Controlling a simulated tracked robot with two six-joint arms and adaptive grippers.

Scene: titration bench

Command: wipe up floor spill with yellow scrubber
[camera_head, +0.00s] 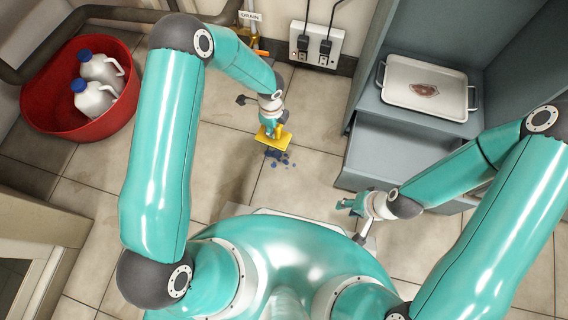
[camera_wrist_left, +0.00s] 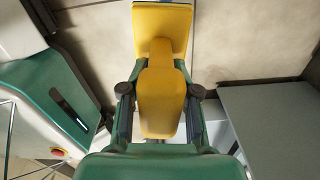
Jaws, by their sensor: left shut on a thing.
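The yellow scrubber (camera_head: 270,140) is in my left gripper (camera_head: 270,126), low over the tiled floor in the head view. The left gripper is shut on the scrubber's handle, which also shows in the left wrist view (camera_wrist_left: 160,95) between the two fingers. The spill (camera_head: 279,158) is a patch of dark blue spots on the floor, just below and beside the scrubber's edge. I cannot tell whether the scrubber touches the floor. My right gripper (camera_head: 346,205) is over the floor in front of the grey cabinet; its fingers are too small to read.
A red tub (camera_head: 48,110) with white, blue-capped jugs stands at the left. A grey cabinet (camera_head: 395,150) at the right holds a white tray (camera_head: 440,105). A wall socket (camera_head: 318,44) with two black plugs and a pipe are at the back. Floor around the spill is free.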

